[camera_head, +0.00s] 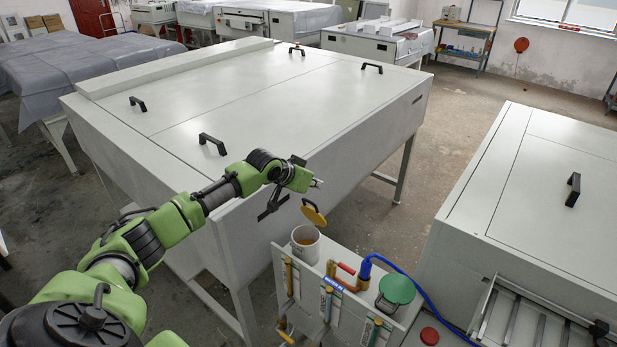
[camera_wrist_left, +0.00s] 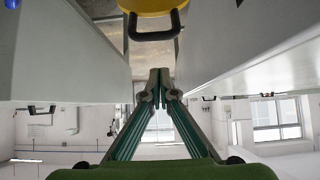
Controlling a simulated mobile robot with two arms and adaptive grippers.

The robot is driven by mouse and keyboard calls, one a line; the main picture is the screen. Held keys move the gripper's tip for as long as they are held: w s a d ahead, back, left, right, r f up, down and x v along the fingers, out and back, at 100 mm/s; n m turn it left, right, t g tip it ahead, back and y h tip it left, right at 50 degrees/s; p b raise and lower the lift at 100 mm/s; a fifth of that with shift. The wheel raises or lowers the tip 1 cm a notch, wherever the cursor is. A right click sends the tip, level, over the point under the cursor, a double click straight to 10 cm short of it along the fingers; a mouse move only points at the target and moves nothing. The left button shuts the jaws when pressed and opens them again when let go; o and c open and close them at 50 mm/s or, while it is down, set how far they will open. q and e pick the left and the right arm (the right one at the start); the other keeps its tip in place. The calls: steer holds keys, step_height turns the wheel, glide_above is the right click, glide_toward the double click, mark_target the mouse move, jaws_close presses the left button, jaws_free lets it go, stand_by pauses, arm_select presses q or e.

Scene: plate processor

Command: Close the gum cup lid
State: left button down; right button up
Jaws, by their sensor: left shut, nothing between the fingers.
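The gum cup (camera_head: 306,247) is a white cup on the narrow white unit between the machines. Its yellow lid (camera_head: 314,215) stands open, tilted up at the cup's far side. In the left wrist view, the shut fingertips (camera_wrist_left: 160,74) point toward the lid (camera_wrist_left: 150,6), which is partly cut off at the top edge. The lid's black handle (camera_wrist_left: 156,34) shows there. My right gripper is not in view.
A green-lidded container (camera_head: 397,289) stands right of the cup, with a blue hose (camera_head: 410,276) and red-handled valve (camera_head: 347,270) between. A large plate machine (camera_head: 250,110) lies behind my left arm. Another machine (camera_head: 560,190) is at right. A red button (camera_head: 429,336) sits in front.

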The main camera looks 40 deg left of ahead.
mark_target(307, 200)
arm_select(q)
steer(key=s, duration=0.1)
steer(key=s+f+p, duration=0.1)
steer(key=s, duration=0.1)
steer(key=shift+s+a+f+p, duration=0.25)
steer(key=shift+f+p, duration=0.05)
steer(key=shift+p, duration=0.1)
steer(key=shift+s+f, duration=0.1)
steer(key=shift+f, duration=0.05)
steer(key=shift+f, duration=0.1)
